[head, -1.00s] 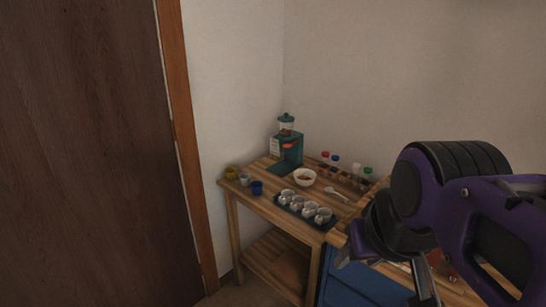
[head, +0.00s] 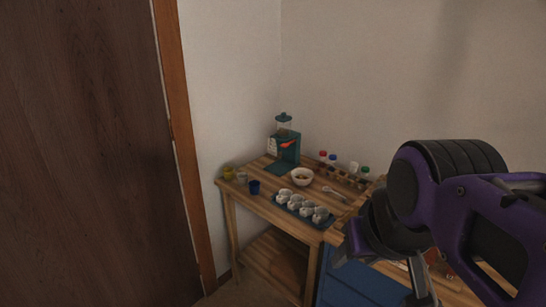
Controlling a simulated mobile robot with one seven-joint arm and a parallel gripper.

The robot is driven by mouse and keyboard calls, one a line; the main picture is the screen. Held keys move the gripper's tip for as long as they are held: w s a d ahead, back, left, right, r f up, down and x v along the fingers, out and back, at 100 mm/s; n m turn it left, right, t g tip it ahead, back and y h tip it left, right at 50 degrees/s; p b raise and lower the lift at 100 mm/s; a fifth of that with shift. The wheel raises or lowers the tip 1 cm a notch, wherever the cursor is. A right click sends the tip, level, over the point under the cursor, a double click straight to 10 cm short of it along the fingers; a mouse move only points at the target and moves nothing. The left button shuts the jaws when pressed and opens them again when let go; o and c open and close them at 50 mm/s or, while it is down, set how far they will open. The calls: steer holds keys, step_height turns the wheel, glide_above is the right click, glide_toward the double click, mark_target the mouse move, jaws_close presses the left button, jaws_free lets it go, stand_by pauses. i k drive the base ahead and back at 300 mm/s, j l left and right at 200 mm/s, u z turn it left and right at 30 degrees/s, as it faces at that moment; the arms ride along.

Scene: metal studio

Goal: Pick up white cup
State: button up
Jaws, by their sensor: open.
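A small pale cup (head: 241,177), whitish-grey, stands near the left end of the wooden table, between a yellow cup (head: 228,172) and a dark blue cup (head: 255,187). Several white cups (head: 307,209) also sit in a row on a dark blue tray (head: 293,211) near the table's front edge. My gripper (head: 385,264) is at the lower right, over the table's near right part, apart from all the cups. It is open, with nothing seen between its fingers. My purple and black arm hides the table's right end.
A teal dispenser (head: 285,150) stands at the back corner. A white bowl (head: 302,177) and a white spoon (head: 334,191) lie near the middle. Several capped bottles (head: 332,162) stand in a rack behind. Blue drawers (head: 350,285) are below; a brown door (head: 90,150) is left.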

mark_target(243, 180)
steer(key=i+j, duration=0.3)
steer(key=j, duration=0.2)
steer(key=i+j, duration=0.65)
steer(key=j, duration=0.3)
steer(key=k+j+z, duration=0.15)
steer(key=i+u, duration=0.15)
steer(key=i, duration=0.55)
